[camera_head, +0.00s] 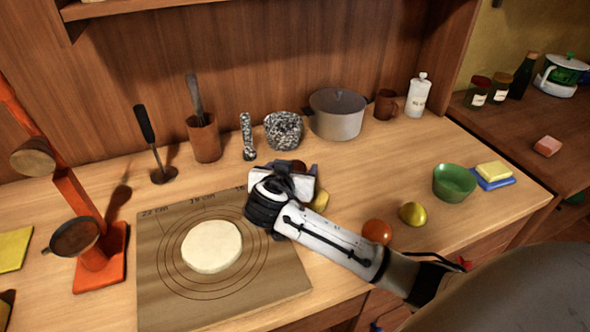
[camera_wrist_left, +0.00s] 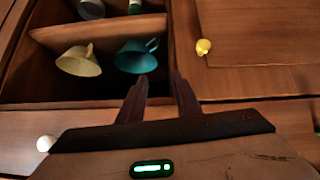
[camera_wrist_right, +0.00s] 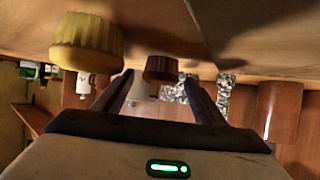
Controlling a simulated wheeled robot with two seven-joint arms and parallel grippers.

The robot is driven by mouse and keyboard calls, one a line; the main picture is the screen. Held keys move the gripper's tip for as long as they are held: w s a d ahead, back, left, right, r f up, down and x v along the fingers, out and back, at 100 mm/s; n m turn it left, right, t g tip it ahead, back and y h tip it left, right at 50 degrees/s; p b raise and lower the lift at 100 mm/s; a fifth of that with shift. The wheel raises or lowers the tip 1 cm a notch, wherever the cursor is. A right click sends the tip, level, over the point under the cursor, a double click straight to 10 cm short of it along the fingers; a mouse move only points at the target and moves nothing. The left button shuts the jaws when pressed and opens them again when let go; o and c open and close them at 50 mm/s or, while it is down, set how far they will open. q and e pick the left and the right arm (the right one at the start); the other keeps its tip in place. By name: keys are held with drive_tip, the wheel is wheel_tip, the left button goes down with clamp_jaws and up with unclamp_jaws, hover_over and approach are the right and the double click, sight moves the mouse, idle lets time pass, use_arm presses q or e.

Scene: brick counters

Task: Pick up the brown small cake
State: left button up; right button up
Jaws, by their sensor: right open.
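The brown small cake (camera_wrist_right: 162,68) shows in the right wrist view, ahead of and between the fingertips of my right gripper (camera_wrist_right: 159,78). That gripper is open, with no visible contact on the cake. In the head view the brown cake (camera_head: 299,165) is mostly hidden behind my right gripper (camera_head: 306,174), low over the counter past the board's right corner. A yellow small cake (camera_wrist_right: 86,42) stands beside it, left in the right wrist view; it also shows in the head view (camera_head: 320,201). My left gripper (camera_wrist_left: 159,78) is open and empty in the left wrist view.
A dough-topped board (camera_head: 165,290) lies left of my right gripper. A grey pot (camera_head: 337,117), speckled bowl (camera_head: 284,131) and speckled pestle (camera_head: 248,137) stand behind. Two fruits (camera_head: 378,232) lie to the right. My left gripper is near an open drawer with cups (camera_wrist_left: 136,57).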

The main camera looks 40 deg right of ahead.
drive_tip(key=c, duration=1.1)
